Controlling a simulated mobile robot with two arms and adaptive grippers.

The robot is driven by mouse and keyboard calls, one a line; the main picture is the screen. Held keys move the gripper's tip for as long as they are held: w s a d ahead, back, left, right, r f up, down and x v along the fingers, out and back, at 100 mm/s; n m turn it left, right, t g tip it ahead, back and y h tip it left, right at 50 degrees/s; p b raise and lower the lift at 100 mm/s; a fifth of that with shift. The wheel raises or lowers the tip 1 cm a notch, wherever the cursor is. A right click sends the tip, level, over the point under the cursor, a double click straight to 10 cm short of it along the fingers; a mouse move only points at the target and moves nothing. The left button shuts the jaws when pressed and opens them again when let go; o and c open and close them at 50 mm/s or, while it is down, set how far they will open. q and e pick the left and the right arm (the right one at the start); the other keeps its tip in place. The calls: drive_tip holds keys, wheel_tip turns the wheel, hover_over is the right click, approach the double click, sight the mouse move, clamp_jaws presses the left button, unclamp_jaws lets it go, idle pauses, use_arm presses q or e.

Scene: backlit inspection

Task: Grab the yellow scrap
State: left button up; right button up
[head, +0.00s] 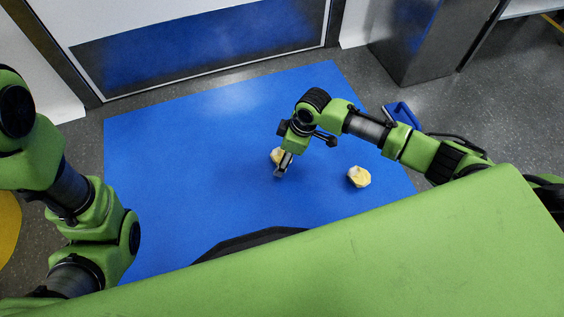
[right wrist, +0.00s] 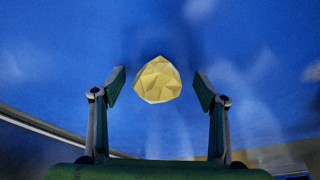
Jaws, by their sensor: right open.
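A crumpled, faceted yellow scrap (right wrist: 158,80) shows in the right wrist view, centred between the fingertips of my right gripper (right wrist: 161,88). The fingers are open, with blue gaps on both sides of the scrap; neither touches it. In the head view my right gripper (head: 283,169) points down over the blue surface, and a pale yellow scrap (head: 275,154) is partly hidden behind it. A second crumpled scrap (head: 359,177), yellow and whitish, lies to the right, clear of the gripper. My left arm is at the left edge; its gripper is not visible.
The blue table or mat (head: 190,180) is otherwise mostly bare, with free room to the left. A blue object (head: 402,113) stands by its right edge, partly behind my right arm. A grey metal cabinet (head: 425,40) stands at the back right.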

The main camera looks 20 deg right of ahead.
drive_tip(key=shift+f, duration=0.15)
drive_tip(key=c, duration=0.8)
drive_tip(key=shift+c, duration=0.2)
